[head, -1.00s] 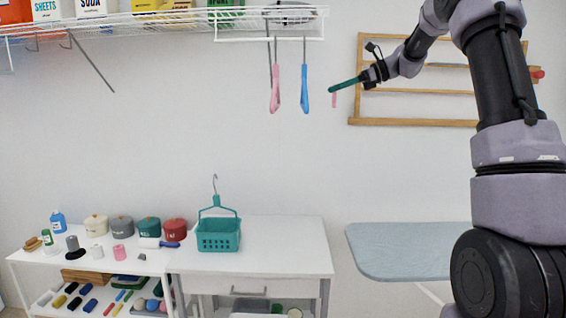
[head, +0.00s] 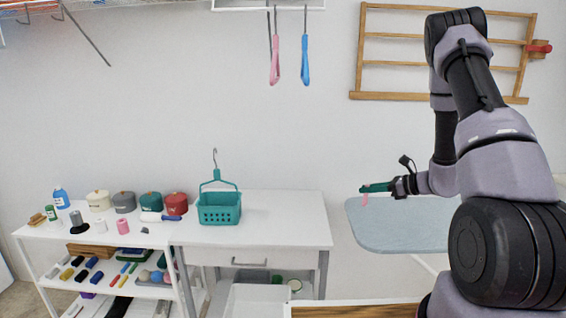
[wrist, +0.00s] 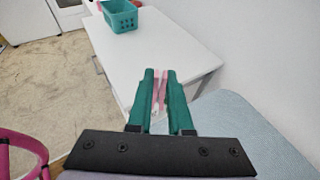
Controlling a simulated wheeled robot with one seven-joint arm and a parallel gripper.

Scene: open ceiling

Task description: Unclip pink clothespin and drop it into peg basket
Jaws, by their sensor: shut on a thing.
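My gripper (head: 364,189) has green fingers and is shut on the pink clothespin (head: 365,199). The clothespin hangs a little below the fingertips in the head view. In the wrist view the clothespin (wrist: 158,90) shows as a pink strip between the two green fingers (wrist: 159,75). The teal peg basket (head: 219,208) stands on the white table, with its handle and hook upright. It is to the left of my gripper in the head view. In the wrist view the basket (wrist: 119,18) is at the top, beyond the fingers; its inside is mostly hidden.
The white table (head: 285,225) has a bare right half. A blue-grey ironing board (head: 395,238) lies below my gripper. Canisters (head: 150,204) and bottles stand left of the basket. A wooden rack (head: 400,65) hangs on the wall. A pink tubular frame (wrist: 22,140) shows in the wrist view.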

